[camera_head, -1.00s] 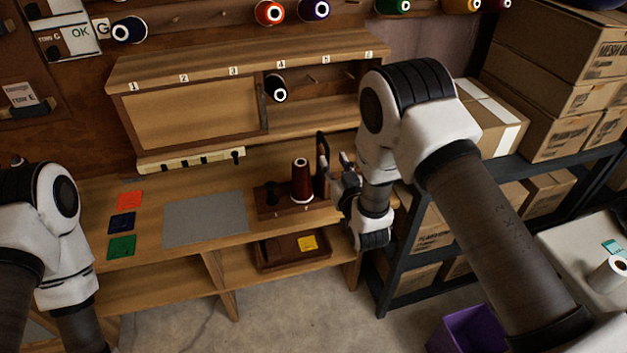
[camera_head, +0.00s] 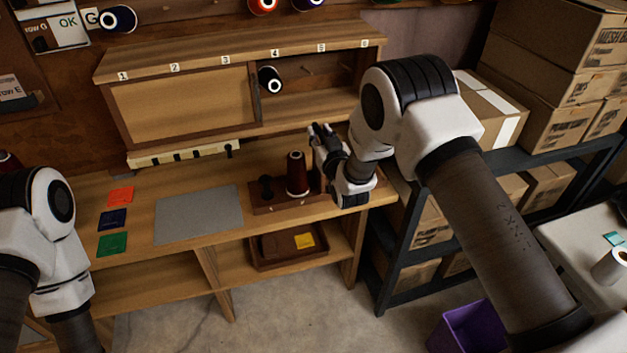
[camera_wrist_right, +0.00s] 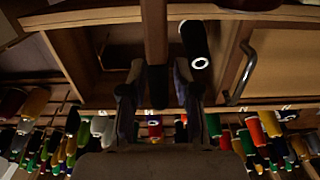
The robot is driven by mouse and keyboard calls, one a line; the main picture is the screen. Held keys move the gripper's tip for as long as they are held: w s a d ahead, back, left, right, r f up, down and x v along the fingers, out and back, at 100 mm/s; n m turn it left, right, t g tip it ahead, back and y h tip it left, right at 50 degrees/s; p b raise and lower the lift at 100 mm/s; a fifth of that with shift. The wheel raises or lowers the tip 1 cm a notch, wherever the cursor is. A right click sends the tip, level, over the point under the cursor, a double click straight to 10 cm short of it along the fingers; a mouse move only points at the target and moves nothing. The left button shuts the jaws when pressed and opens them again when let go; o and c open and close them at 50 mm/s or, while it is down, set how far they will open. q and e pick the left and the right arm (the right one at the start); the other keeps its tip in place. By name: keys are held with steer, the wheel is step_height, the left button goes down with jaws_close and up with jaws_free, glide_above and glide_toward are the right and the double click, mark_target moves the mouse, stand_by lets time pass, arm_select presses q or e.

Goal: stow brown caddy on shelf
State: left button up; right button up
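The brown caddy (camera_head: 266,207) stands on the bench top, a low dark wooden block carrying an upright dark red spool (camera_head: 297,174) and a small dark knob or peg. My right gripper (camera_head: 322,140) is at the caddy's right end and hides the upright post there. In the right wrist view, a brown bar (camera_wrist_right: 155,45), apparently that post, stands between the two fingers of my right gripper (camera_wrist_right: 160,75). The fingers look apart, with a narrow gap on the right side; contact is unclear. The lower shelf (camera_head: 228,268) is under the bench top. My left gripper is out of view.
A brown tray (camera_head: 262,265) with a yellow card sits on the lower shelf under the caddy. A numbered cubby (camera_head: 185,100) holding a black spool (camera_head: 269,79) rises behind. A grey mat (camera_head: 198,214) and coloured cards lie left. A dark rack (camera_head: 480,180) with boxes stands right.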

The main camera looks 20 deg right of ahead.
jaws_close()
steer(key=shift+r, duration=0.15)
